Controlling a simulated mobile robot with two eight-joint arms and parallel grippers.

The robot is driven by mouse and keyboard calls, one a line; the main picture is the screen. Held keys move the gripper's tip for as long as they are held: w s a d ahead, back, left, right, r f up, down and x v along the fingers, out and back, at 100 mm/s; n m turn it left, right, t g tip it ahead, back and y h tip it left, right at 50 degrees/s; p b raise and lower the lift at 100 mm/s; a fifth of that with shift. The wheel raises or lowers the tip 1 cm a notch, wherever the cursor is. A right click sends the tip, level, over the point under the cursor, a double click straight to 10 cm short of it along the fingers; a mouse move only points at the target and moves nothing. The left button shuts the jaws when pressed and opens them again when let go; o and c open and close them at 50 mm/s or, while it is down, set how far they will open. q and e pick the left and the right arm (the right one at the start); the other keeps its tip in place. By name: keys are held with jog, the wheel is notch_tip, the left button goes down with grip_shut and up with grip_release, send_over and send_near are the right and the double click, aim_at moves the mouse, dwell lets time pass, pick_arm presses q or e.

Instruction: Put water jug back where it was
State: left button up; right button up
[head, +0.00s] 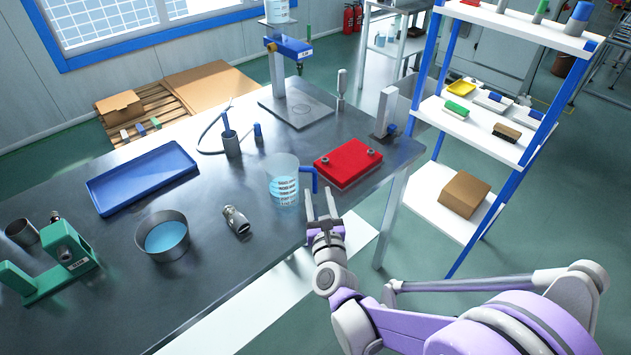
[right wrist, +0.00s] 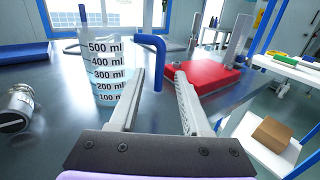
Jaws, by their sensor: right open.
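The water jug (head: 283,185) is a clear measuring jug with a blue handle. It stands upright on the dark metal table (head: 222,262), near its front edge, with blue water in it. In the right wrist view the jug (right wrist: 97,75) shows millilitre marks, and its handle (right wrist: 160,60) faces the gap between my fingers. My right gripper (head: 320,194) is open and empty, its fingertips close to the handle. I cannot tell whether the handle is between the fingers or just past them. My left gripper is not in view.
A red block (head: 347,163) lies right of the jug. A metal fitting (head: 236,220), a round pan of water (head: 164,236) and a blue tray (head: 142,178) are to the left. A stand (head: 278,75) is behind. A shelf rack (head: 490,115) stands right of the table.

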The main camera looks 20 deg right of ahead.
jog(key=shift+v, duration=1.3)
jog(key=shift+a+n+y, duration=0.3)
jog(key=shift+n, duration=0.3)
jog(key=s+a+f+n+g+y, duration=0.2)
jog(key=s+a+n+g+y, duration=0.15)
jog(key=n, duration=0.75)
jog(key=s+a+f+n+g+y, duration=0.25)
jog(key=s+a+n, duration=0.2)
jog(key=n, duration=0.75)
jog(key=s+d+f+n+g+h, duration=0.1)
jog(key=s+d+f+n+g, duration=0.1)
jog(key=s+n, duration=0.5)
jog(key=s+d+f+n+g+h, duration=0.1)
jog(key=s+d+f+n+g, duration=0.2)
jog(key=s+n, duration=0.4)
jog(key=shift+s+d+n+g, duration=0.2)
jog(key=shift+s+n+g, duration=0.1)
jog(key=shift+s+g, duration=0.6)
